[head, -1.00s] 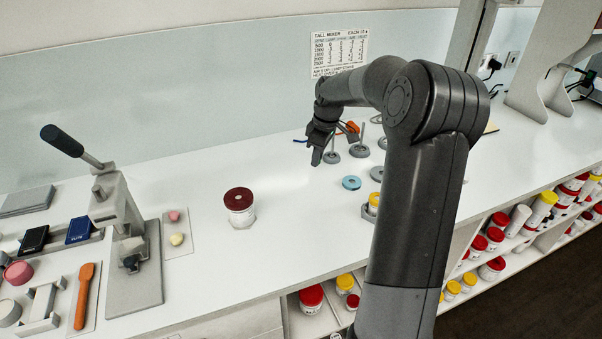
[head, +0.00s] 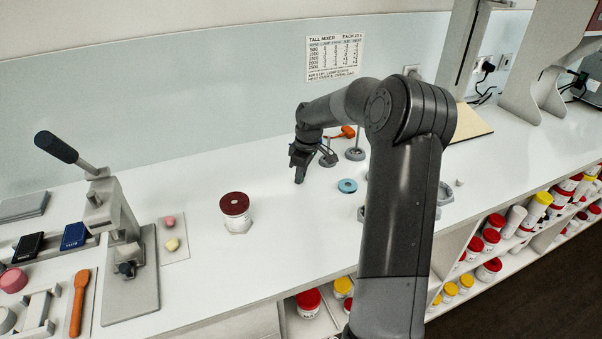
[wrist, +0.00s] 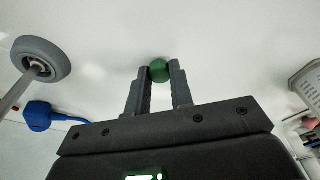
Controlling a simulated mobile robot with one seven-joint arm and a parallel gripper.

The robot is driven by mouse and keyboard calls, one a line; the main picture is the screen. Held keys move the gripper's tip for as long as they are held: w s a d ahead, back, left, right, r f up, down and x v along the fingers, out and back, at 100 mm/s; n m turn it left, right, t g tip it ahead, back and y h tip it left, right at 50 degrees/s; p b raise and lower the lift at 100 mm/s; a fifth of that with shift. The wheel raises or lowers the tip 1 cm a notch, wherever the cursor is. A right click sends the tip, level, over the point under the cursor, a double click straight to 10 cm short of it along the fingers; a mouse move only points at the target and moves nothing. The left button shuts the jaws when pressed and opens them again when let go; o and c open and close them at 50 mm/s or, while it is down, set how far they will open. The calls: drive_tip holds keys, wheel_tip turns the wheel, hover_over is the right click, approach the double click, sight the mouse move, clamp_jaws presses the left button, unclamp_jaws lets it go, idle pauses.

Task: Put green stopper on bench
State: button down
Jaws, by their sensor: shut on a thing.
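The green stopper (wrist: 160,71) is a small round green thing between my fingertips in the wrist view. My gripper (wrist: 160,76) is shut on it, one finger on each side. In the head view my gripper (head: 300,176) points down at the white bench (head: 270,259), to the right of the red-lidded jar. The stopper is hidden or too small to make out there. In the wrist view the pale bench surface (wrist: 215,45) lies beyond the stopper. I cannot tell whether the stopper touches it.
A red-lidded jar (head: 236,212) stands left of my gripper. A blue ring (head: 347,186) lies to the right. Grey stands with rods (head: 355,154) and an orange-handled tool (head: 346,132) are close behind. The bench front is clear between jar and ring.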

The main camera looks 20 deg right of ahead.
drive_tip(key=c, duration=1.3)
unclamp_jaws()
wheel_tip(320, 180, up, 12)
drive_tip(key=s+d, duration=0.1)
drive_tip(key=s+a+r+m+h, duration=0.1)
drive_tip(key=s+a+r, duration=0.4)
drive_tip(key=s+a, duration=0.1)
drive_tip(key=s+a+r+m+t+h, duration=0.1)
drive_tip(key=s+a+r+m+t, duration=0.2)
drive_tip(key=s+a, duration=0.5)
drive_tip(key=s+m, duration=0.1)
drive_tip(key=s, duration=0.6)
drive_tip(key=s+a+f+m+t, duration=0.1)
drive_tip(key=s+m, duration=0.1)
drive_tip(key=s, duration=0.5)
drive_tip(key=s+a+m, duration=0.1)
drive_tip(key=s+m, duration=0.1)
drive_tip(key=s, duration=0.5)
drive_tip(key=shift+s+a+f+y, duration=0.1)
drive_tip(key=shift+s+f+y, duration=0.25)
drive_tip(key=shift+s+y, duration=0.05)
